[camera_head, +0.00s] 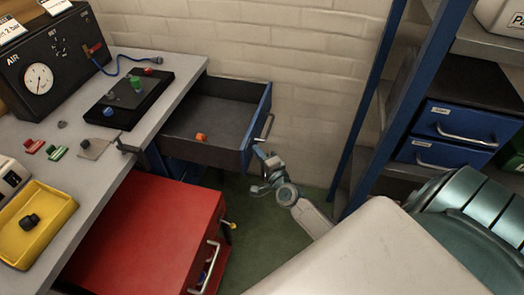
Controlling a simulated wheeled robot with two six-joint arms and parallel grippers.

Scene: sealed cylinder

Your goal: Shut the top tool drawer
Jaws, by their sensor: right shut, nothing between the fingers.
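The top tool drawer (206,125) stands pulled out from under the grey workbench, on its right side. It has a dark grey inside, a blue front panel and a metal bar handle (268,127). A small orange piece (201,137) lies on the drawer floor. My right gripper (262,160) is shut and empty, just below the handle at the near end of the blue front. I cannot tell whether it touches the front. My left gripper is not in view.
A red cabinet (145,222) with a handle stands below the drawer. The grey workbench (125,157) carries an air gauge box (50,65), a black board (130,98) and a yellow tray (66,207). A blue shelf rack (391,105) stands right. Green floor lies between.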

